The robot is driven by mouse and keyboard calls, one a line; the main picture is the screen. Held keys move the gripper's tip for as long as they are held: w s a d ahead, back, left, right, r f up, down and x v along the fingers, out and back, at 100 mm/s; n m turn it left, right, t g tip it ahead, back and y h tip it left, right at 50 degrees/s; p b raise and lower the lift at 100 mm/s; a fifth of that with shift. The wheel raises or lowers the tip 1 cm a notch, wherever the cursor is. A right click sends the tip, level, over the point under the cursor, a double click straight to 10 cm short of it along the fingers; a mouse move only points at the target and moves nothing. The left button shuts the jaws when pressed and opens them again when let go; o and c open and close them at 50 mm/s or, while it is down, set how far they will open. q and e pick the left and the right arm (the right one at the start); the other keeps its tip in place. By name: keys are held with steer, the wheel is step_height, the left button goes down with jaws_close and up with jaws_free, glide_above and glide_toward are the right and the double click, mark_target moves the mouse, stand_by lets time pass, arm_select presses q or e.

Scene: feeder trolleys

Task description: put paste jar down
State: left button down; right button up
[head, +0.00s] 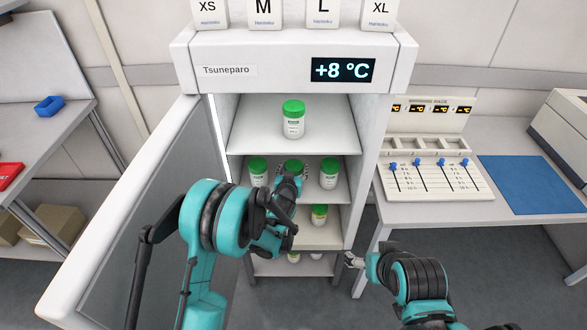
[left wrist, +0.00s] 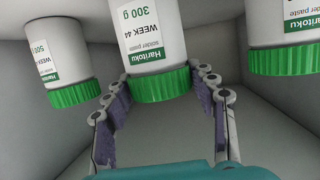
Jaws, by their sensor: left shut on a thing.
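A white paste jar with a green lid, labelled "Haritoku 300 g WEEK 44" (left wrist: 148,42), is between the fingers of my left gripper (left wrist: 168,98) in the left wrist view, which shows it upside down. In the head view my left gripper (head: 289,188) reaches into the open cabinet at the second shelf (head: 277,197). The held jar's lid (head: 293,165) shows behind it; the arm hides most of the body. I cannot tell whether its base touches the shelf. My right gripper (head: 353,260) is low, right of the cabinet's front edge, its jaw opening unclear.
Jars stand left (head: 258,173) and right (head: 328,175) of the held one. Another jar (head: 293,119) stands on the top shelf, with more below (head: 319,214). The open cabinet door (head: 130,220) is at the left. A slider panel (head: 433,165) is on the right bench.

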arm_select(q)
steer(key=c, duration=0.5)
jaws_free()
steer(key=shift+f, duration=0.15)
steer(key=shift+r, duration=0.25)
steer(key=p+v, duration=0.2)
steer(key=v, duration=1)
steer(key=shift+f, duration=0.1)
